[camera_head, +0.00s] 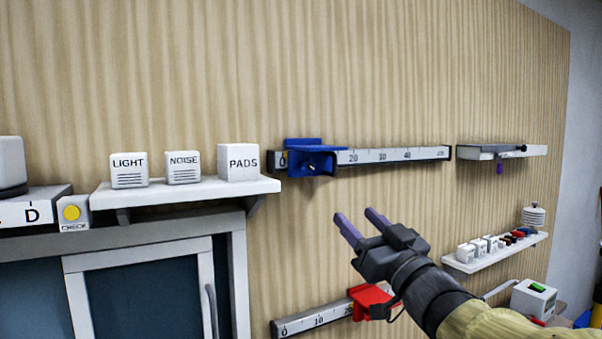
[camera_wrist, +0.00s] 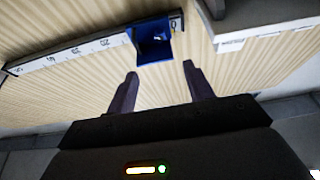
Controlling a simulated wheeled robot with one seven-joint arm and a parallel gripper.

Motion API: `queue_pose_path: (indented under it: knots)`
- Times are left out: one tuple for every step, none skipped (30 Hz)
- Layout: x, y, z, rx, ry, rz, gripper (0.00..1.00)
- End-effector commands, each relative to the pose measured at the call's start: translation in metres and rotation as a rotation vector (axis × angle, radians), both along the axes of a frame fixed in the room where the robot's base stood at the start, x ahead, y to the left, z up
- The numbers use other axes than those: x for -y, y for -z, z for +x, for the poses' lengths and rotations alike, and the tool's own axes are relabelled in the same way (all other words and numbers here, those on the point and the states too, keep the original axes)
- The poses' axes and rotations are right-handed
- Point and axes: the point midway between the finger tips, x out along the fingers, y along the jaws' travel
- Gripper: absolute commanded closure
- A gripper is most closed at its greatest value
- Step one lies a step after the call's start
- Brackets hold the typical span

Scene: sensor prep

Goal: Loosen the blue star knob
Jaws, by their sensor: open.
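A blue slider (camera_head: 318,160) sits near the 0 end of the upper white scale rail (camera_head: 390,155) on the wood-grain wall. A small dark blue shape on its front may be the star knob; its outline is too small to make out. In the wrist view the blue slider (camera_wrist: 152,50) hangs on the rail (camera_wrist: 80,56), beyond and between my fingertips. My gripper (camera_head: 357,215) is open and empty, below and right of the slider and apart from it. Both fingers (camera_wrist: 160,72) show spread in the wrist view.
A red slider (camera_head: 372,300) sits on a lower rail (camera_head: 318,318), beneath my gripper. A white shelf (camera_head: 180,192) with LIGHT, NOISE and PADS blocks stands left of the blue slider. Shelves with small items lie to the right.

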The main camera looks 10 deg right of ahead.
Motion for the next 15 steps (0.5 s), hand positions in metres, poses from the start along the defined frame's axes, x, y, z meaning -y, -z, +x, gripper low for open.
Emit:
queue_pose_path:
  knots:
    - [0.0,0.0,0.0,-0.001,0.0,0.0,0.48]
    - [0.0,0.0,0.001,-0.001,0.0,0.0,0.48]
    - [0.0,0.0,0.001,-0.001,0.001,0.0,0.48]
    - [-0.001,-0.001,0.002,-0.001,0.001,0.0,0.48]
    - [-0.001,-0.002,0.004,-0.001,0.001,0.0,0.48]
    - [-0.002,-0.004,0.006,-0.001,0.0,0.0,0.48]
    - [-0.003,-0.005,0.008,-0.001,0.0,0.0,0.48]
    - [-0.004,-0.006,0.011,-0.001,0.0,0.0,0.48]
    - [-0.005,-0.008,0.016,-0.002,0.0,0.0,0.48]
    - [-0.006,-0.01,0.019,-0.003,0.0,0.0,0.48]
    - [-0.007,-0.012,0.023,-0.002,0.0,0.0,0.48]
    - [-0.01,-0.015,0.029,-0.003,0.0,0.0,0.48]
    - [-0.011,-0.017,0.034,-0.004,-0.001,-0.001,0.48]
    - [-0.013,-0.019,0.039,-0.003,-0.001,0.0,0.48]
    - [-0.015,-0.022,0.045,-0.003,-0.001,0.001,0.48]
